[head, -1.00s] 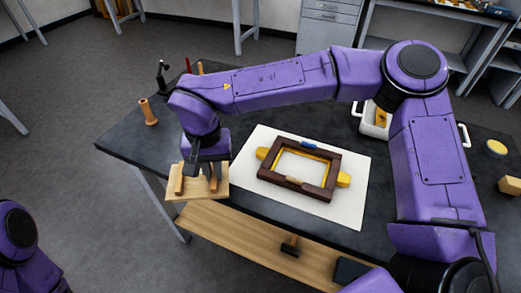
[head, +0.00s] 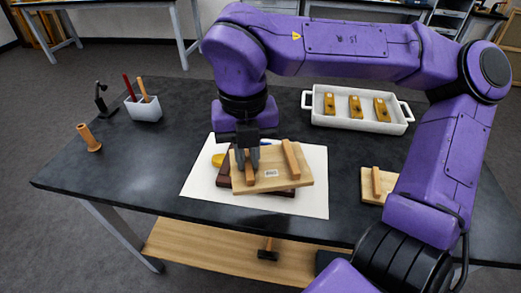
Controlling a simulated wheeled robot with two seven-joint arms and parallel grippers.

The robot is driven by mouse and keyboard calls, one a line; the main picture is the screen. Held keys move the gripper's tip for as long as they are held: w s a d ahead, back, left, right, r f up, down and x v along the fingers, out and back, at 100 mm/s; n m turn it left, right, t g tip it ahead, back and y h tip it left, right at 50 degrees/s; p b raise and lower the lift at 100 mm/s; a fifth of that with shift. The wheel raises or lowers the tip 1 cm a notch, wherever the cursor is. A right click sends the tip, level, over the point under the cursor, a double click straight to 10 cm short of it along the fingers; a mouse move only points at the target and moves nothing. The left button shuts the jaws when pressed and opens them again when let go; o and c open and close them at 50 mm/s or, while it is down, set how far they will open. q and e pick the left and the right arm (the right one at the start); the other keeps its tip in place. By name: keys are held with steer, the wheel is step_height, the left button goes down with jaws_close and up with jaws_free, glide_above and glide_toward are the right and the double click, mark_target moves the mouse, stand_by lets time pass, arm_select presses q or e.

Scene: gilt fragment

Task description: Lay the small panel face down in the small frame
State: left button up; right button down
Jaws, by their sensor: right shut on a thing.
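A light wooden panel (head: 272,179) with two orange-brown battens and a small white label on its upper side is held by my right gripper (head: 247,164). The gripper is shut on the left batten. The panel is over the dark brown frame (head: 222,172), which lies on a white sheet (head: 311,196). The panel hides most of the frame, so I cannot tell whether they touch. A yellow piece (head: 217,160) shows at the frame's left side, and a bit of blue shows behind the panel. My left gripper is out of view.
A white tray (head: 325,119) with three gold pieces stands at the back right. Another wooden panel (head: 370,194) lies at right, partly hidden by my arm. A white tool cup (head: 145,108), a dark stand (head: 104,106) and an orange-brown cylinder (head: 89,138) stand left.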

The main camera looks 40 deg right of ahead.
steer(key=m, duration=0.1)
steer(key=s+m, duration=0.1)
steer(key=m, duration=0.1)
steer(key=shift+s+d+r, duration=0.1)
steer(key=shift+s+d, duration=0.1)
steer(key=shift+d, duration=0.1)
steer(key=shift+w+d+m, duration=0.2)
steer(key=shift+m, duration=0.3)
steer(key=w+d+f+p, duration=0.1)
steer(key=w+d+f, duration=0.1)
steer(key=w+f, duration=0.1)
steer(key=w+d+f+p, duration=0.1)
steer(key=w+f, duration=0.2)
steer(key=w, duration=0.2)
steer(key=w+d+f+p, duration=0.1)
steer(key=w+d+f, duration=0.1)
steer(key=w+f, duration=0.1)
steer(key=shift+w+d+f, duration=0.25)
steer(key=shift+w+d, duration=0.05)
steer(key=shift+w, duration=0.1)
step_height(320, 180, down, 3)
steer(key=shift+w, duration=0.15)
steer(key=shift+d+f, duration=0.1)
steer(key=shift+f, duration=0.15)
